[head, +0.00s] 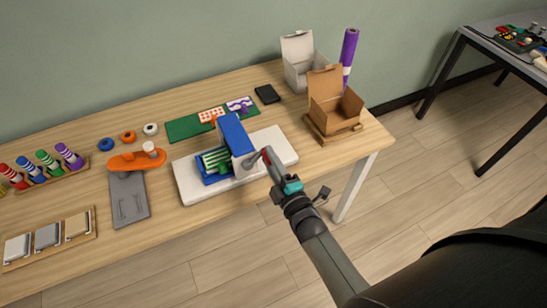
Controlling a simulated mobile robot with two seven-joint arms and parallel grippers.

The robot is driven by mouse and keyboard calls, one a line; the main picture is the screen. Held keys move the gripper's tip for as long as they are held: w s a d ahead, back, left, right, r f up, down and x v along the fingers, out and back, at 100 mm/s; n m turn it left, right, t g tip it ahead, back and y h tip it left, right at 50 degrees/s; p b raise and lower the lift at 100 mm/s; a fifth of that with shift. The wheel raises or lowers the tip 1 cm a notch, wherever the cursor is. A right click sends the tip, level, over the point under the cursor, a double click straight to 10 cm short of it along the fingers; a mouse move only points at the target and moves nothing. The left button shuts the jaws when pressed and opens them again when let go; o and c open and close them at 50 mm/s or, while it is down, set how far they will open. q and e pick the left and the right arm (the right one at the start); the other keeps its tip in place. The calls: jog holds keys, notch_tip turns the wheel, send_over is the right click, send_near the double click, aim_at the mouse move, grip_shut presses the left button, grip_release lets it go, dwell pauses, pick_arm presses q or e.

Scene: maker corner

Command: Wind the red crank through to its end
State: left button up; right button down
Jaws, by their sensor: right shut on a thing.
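A blue machine (234,137) with green ribbed parts in a blue tray (215,163) stands on a white base board (191,185) near the table's front edge. The red crank (266,156) is at the machine's right front side, with a grey arm (251,161) running to the white side housing. My right gripper (271,160) is shut on the crank's red handle and hides most of it. My left gripper is not in view.
An open brown box (335,116) on a wooden stand, a white box (299,73) and a purple roll (348,48) stand at the right end. An orange tool on a grey plate (128,207) lies left of the board. A green mat (186,127) lies behind.

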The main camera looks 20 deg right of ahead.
jog(key=shift+a+r+n, duration=0.5)
jog(key=shift+r+n, duration=0.05)
jog(key=shift+n, duration=0.55)
jog(key=c, duration=0.6)
grip_release()
jog(key=shift+s+f+p, duration=0.15)
jog(key=shift+s+p, duration=0.15)
jog(key=shift+s, duration=0.3)
jog(key=s, duration=1.4)
jog(key=shift+d, duration=0.25)
